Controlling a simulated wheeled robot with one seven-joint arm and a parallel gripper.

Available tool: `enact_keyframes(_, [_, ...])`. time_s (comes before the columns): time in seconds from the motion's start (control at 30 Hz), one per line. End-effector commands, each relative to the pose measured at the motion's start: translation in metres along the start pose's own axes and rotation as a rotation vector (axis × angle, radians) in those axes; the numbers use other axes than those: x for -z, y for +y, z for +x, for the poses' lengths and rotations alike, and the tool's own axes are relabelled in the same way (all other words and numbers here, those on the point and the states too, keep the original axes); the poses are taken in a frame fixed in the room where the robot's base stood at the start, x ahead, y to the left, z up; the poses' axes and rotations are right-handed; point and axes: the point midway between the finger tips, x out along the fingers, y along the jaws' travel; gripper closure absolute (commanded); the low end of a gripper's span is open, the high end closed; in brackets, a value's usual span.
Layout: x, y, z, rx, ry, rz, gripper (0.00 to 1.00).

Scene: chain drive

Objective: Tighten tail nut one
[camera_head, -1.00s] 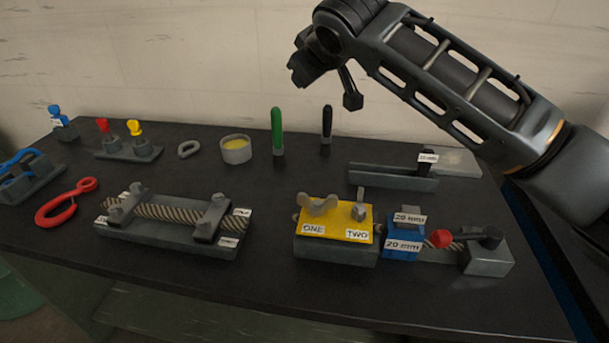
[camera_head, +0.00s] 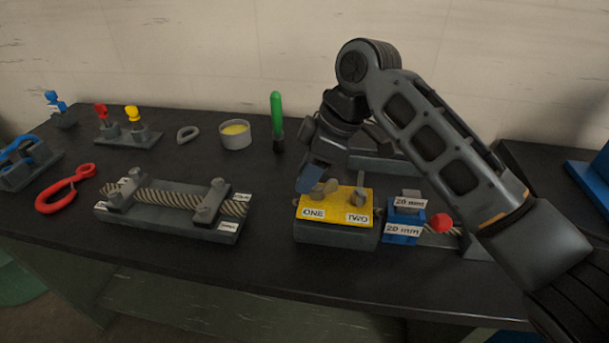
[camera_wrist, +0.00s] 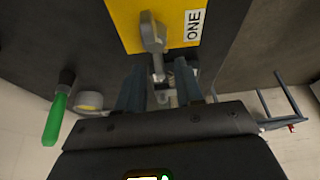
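The yellow block (camera_head: 338,207) carries labels ONE and TWO on its front. The grey wing nut by ONE (camera_head: 320,190) sits on its left top; it also shows in the wrist view (camera_wrist: 153,36), beside the ONE label. A second nut (camera_head: 358,200) stands by TWO. My gripper (camera_wrist: 160,76) is open, its two fingers apart, with one wing of nut ONE extending toward the gap between them. In the head view the fingers are just behind and above nut ONE, partly hiding it. Contact cannot be told.
A blue 20 mm block (camera_head: 402,234) and a red knob (camera_head: 440,223) stand right of the yellow block. A rope fixture (camera_head: 170,222) lies to the left. A green stick (camera_head: 277,115) and a round tub (camera_head: 236,134) stand behind. The front table strip is clear.

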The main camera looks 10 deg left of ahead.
Motion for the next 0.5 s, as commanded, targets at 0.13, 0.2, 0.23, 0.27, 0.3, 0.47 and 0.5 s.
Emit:
enact_keyframes(0.13, [0.0,0.0,0.014,0.0,-0.001,0.0,0.64])
enact_keyframes(0.2, [0.0,0.0,0.017,0.0,-0.001,0.0,0.64])
enact_keyframes(0.23, [0.0,0.0,0.018,0.0,-0.001,0.0,0.64])
enact_keyframes(0.27, [0.0,0.0,0.019,-0.001,-0.001,0.0,0.64])
enact_keyframes(0.3, [0.0,0.0,0.019,-0.001,-0.001,0.0,0.64])
enact_keyframes(0.47, [0.0,0.0,0.019,-0.001,-0.001,0.0,0.64])
enact_keyframes(0.5, [0.0,0.0,0.019,-0.001,-0.001,0.0,0.66])
